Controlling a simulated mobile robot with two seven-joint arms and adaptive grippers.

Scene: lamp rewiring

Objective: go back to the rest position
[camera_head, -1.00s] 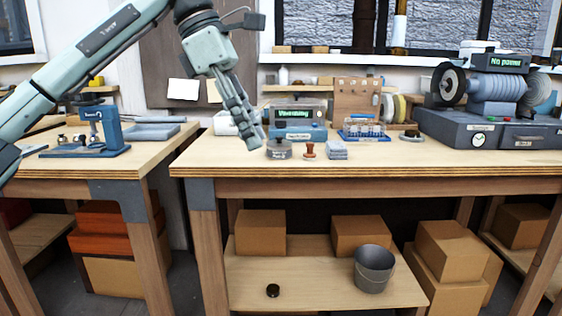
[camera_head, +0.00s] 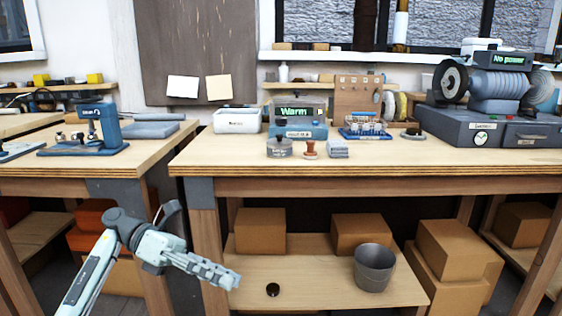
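My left gripper (camera_head: 232,281) is low in the head view, below the level of the table tops. It is in front of the gap between the two workbenches and the left end of the lower shelf. Its fingers point right and lie close together, with nothing visible in them; I cannot tell whether they are fully shut. My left arm comes up from the bottom left. My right gripper is not in view.
The main workbench (camera_head: 370,170) holds a blue device reading "Warm" (camera_head: 298,118), a white box (camera_head: 237,121), a red-brown stamp (camera_head: 310,150) and a grinder (camera_head: 495,95). A bucket (camera_head: 373,268) and boxes (camera_head: 260,232) stand on the shelf below. The left workbench (camera_head: 60,172) carries a blue press (camera_head: 108,128).

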